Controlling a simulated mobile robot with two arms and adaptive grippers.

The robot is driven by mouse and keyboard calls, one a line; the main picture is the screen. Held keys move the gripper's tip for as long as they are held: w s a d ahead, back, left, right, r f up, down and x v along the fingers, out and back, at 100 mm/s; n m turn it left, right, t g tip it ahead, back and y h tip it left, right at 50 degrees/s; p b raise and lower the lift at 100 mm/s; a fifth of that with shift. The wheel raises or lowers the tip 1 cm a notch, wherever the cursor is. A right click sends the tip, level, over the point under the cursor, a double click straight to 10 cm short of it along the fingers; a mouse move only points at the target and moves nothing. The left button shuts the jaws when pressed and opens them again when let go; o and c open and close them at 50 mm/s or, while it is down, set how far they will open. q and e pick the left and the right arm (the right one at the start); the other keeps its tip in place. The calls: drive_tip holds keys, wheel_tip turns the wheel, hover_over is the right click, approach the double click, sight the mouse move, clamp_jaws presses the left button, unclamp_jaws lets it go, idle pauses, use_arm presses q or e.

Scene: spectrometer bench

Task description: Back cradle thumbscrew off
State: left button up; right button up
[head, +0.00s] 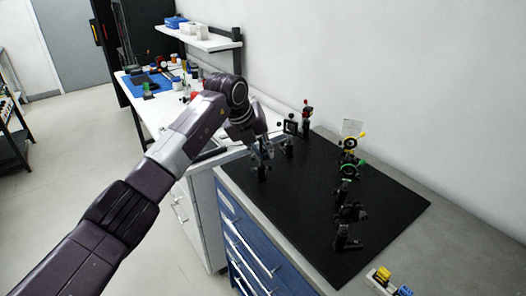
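My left arm reaches in from the lower left, and its gripper (263,149) points down over the back left part of the black breadboard (300,205). Its fingertips are at or just above a small dark post mount (262,171). The fingers are small and dark here, so I cannot tell whether they are open, shut or touching the mount. I cannot make out a cradle or its thumbscrew; either may be among the dark mounts or hidden behind the gripper. My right gripper is out of view.
A dark square-framed mount (291,127) and a red-topped mount (307,113) stand behind the gripper. A row of mounts with yellow and green parts (348,170) stands to the right. Yellow and blue items (385,281) lie at the front. The breadboard's middle is clear.

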use_arm(q)
clamp_jaws()
drive_tip(key=shift+a+f+h+b, duration=0.2)
drive_tip(key=shift+h+b, duration=0.2)
drive_tip(key=shift+b, duration=0.3)
drive_tip(key=h+b, duration=0.2)
drive_tip(key=n+h+b, duration=0.1)
drive_tip(key=h+b, duration=0.1)
drive_tip(key=a+t+h+b, duration=0.1)
drive_tip(key=b, duration=0.1)
drive_tip(key=shift+f+h, duration=0.25)
drive_tip(key=shift+h, duration=0.15)
drive_tip(key=shift+n+b, duration=0.3)
